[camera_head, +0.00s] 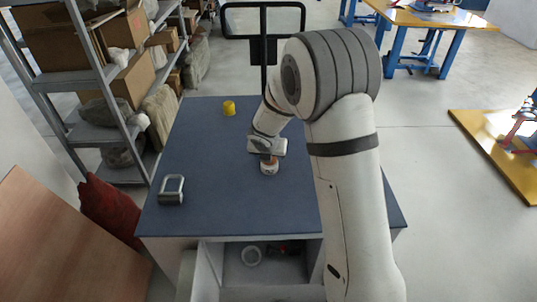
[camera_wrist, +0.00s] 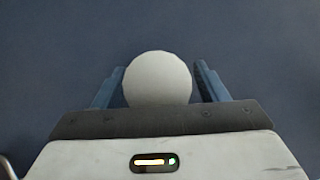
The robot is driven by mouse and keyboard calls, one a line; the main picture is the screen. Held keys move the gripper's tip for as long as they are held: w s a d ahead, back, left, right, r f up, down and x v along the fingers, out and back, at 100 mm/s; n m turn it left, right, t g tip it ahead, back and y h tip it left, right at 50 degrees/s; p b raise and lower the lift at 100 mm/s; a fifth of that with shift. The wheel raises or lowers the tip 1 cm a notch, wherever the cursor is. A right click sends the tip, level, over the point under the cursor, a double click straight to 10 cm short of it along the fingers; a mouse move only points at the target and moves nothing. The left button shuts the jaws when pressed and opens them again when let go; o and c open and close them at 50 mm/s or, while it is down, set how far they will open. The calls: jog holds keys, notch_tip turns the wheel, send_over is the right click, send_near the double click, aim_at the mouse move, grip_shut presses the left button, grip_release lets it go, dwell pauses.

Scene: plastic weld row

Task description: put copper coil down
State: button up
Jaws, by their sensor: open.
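The copper coil (camera_head: 269,168), small and round with a pale end and a copper-brown band, appears to stand on the blue tabletop (camera_head: 230,205), under my gripper (camera_head: 267,158). In the wrist view its round pale top (camera_wrist: 158,78) sits between the two blue fingers of my gripper (camera_wrist: 160,75). The fingers are open, with a narrow gap visible on each side of the coil. The coil's lower part is hidden in the wrist view.
A yellow cylinder (camera_head: 229,108) stands at the table's back left. A grey metal clamp-like part (camera_head: 171,190) lies at the front left. The tabletop between is clear. A loaded shelf rack (camera_head: 118,85) stands left.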

jog(key=s+d+r+m+p, duration=0.1)
jog(key=s+d+r+m, duration=0.15)
jog(key=s+r, duration=0.35)
jog(key=s+d+r+m+p, duration=0.15)
jog(key=s+r+m, duration=0.25)
jog(key=r, duration=0.5)
jog(key=s+d+r+m, duration=0.2)
jog(key=s+m, duration=0.5)
jog(key=m, duration=0.2)
jog(key=s+d+r+m+g, duration=0.1)
jog(key=s+d+m, duration=0.2)
jog(key=s+m, duration=0.5)
jog(key=s+d+r+m+g+y, duration=0.1)
jog(key=s+d+r+m, duration=0.1)
jog(key=s+m, duration=0.6)
jog(key=shift+d+r+m+b, duration=0.3)
jog(key=shift+d+m+b, duration=0.25)
jog(key=shift+m, duration=0.6)
